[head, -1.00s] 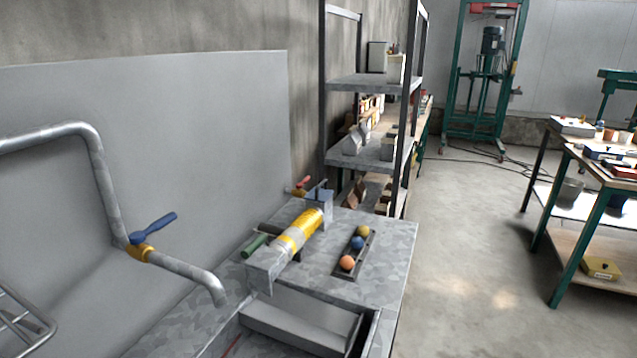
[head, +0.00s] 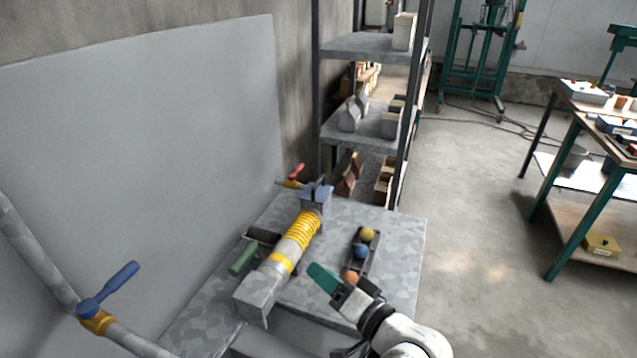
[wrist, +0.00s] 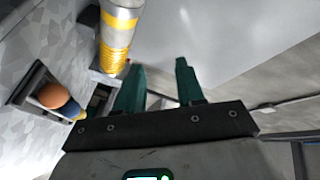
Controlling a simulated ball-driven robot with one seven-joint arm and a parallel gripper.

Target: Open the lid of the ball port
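The spraying device lies on the metal bench: a grey cylinder (head: 282,262) with yellow bands and a yellow coil, and a blue-grey block (head: 316,195) with small upright parts at its far end. I cannot tell which part is the ball port's lid. The cylinder also shows in the wrist view (wrist: 118,25). A dark tray (head: 372,248) right of it holds a yellow ball (head: 367,234), a blue ball (head: 361,251) and an orange ball (head: 350,277). My gripper (head: 320,280) is right of the cylinder's near end; in the wrist view its green fingers (wrist: 158,75) are apart and empty.
A green handle (head: 243,260) lies left of the cylinder. A pipe with a blue valve lever (head: 108,289) runs at the lower left, before a grey panel (head: 150,150). A red-handled valve (head: 294,175) and shelves (head: 368,45) stand behind. Open floor (head: 480,240) lies right.

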